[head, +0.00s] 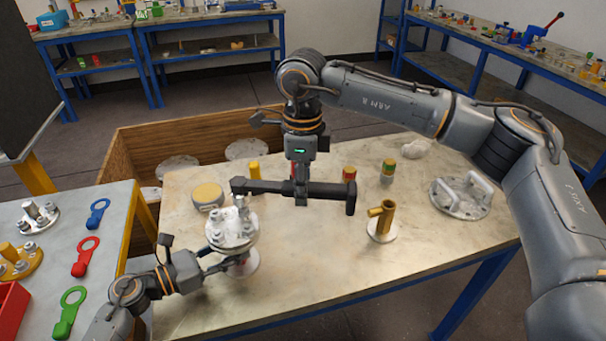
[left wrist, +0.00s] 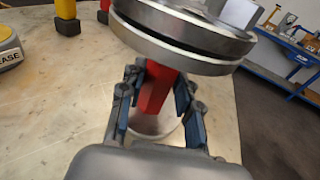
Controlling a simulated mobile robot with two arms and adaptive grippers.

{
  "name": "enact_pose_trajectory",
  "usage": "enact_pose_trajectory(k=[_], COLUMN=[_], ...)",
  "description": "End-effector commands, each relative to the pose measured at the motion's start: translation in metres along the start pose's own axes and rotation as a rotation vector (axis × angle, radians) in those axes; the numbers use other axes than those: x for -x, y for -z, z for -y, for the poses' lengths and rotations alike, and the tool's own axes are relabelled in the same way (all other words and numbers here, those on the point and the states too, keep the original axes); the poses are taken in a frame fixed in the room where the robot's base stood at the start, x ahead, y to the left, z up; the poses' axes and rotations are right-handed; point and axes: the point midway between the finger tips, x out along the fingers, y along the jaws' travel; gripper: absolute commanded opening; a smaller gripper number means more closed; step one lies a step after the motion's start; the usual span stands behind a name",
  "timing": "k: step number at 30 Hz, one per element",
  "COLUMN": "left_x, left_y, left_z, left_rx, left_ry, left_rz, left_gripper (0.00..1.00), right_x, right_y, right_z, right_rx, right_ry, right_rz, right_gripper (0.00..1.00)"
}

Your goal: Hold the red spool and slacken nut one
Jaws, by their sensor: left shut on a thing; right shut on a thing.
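The red spool (left wrist: 155,92) stands on the table under a grey round flange (head: 232,228) with bolts and nuts on top. My left gripper (left wrist: 154,108) is shut on the spool's red body just below the flange; in the head view it comes in from the left. My right gripper (head: 300,197) is shut on a long black tool (head: 325,190), held level above the table. The tool's left end (head: 240,186) is over the flange's bolts. Whether it touches a nut, and which is nut one, I cannot tell.
A wooden crate (head: 130,160) is behind. The table's front right is clear.

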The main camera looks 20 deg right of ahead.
Motion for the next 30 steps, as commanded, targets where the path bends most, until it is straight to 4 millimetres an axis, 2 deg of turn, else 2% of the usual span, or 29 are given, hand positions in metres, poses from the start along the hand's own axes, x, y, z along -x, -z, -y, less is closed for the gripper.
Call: enact_pose_trajectory(k=[16,30], left_x=[0.001,0.001], left_y=[0.0,0.0], left_z=[-0.001,-0.001], left_rx=[-0.001,-0.001], left_ry=[-0.003,-0.003], left_rz=[0.0,0.0], left_gripper=[0.08,0.08], right_x=[-0.004,-0.019], right_y=[0.001,0.001], right_z=[0.0,0.0], right_rx=[0.001,0.001], right_ry=[0.001,0.0], right_rz=[0.002,0.001], right_gripper=[0.0,0.0])
